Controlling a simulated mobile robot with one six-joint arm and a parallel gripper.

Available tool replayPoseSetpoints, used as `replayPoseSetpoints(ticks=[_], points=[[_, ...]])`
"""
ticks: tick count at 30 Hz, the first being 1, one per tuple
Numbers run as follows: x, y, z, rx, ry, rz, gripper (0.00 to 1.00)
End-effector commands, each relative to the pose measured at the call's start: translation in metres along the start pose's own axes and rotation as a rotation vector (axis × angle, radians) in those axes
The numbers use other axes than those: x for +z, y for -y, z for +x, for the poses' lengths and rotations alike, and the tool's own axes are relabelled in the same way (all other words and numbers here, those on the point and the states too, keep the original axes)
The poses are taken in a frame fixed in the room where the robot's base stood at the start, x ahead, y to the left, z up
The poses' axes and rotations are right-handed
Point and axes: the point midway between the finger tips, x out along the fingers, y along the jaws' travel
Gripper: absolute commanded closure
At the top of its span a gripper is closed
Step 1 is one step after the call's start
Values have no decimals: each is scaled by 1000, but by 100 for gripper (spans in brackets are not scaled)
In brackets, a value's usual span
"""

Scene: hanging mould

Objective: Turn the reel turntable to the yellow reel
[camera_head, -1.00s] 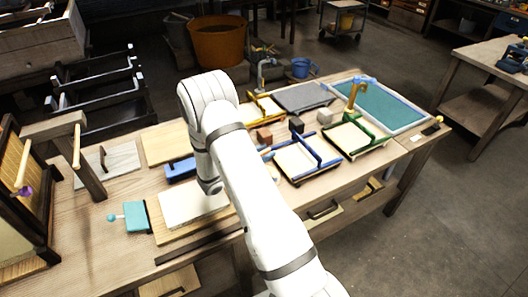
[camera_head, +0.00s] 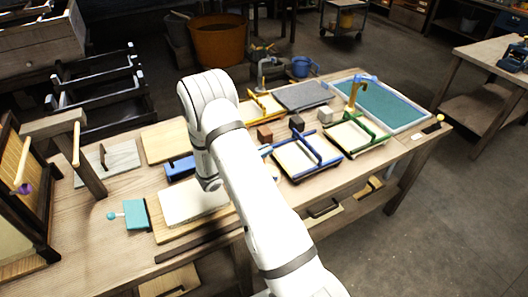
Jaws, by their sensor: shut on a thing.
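I cannot make out a reel turntable or a yellow reel in the head view. My white arm (camera_head: 245,185) reaches up over the bench, bends at the top and comes down on its far side, and covers part of the bench. My gripper is hidden behind the arm, so what it holds does not show. A small pale blue end (camera_head: 265,150) of something shows just right of the arm; what it belongs to is hidden.
Around the arm on the bench lie a pale slab (camera_head: 185,205), a teal block (camera_head: 136,215), a blue frame (camera_head: 306,158), a green frame (camera_head: 358,134) and a yellow frame (camera_head: 262,107). A wooden post stand (camera_head: 60,125) rises at left. The left front bench is bare.

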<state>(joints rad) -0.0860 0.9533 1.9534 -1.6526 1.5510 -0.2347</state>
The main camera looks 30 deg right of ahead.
Motion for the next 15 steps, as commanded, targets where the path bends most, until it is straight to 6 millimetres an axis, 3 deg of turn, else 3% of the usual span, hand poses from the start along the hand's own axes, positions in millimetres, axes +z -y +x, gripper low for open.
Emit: replayPoseSetpoints(ticks=[15], points=[[-4,-2,0,-383,-1,6,100]])
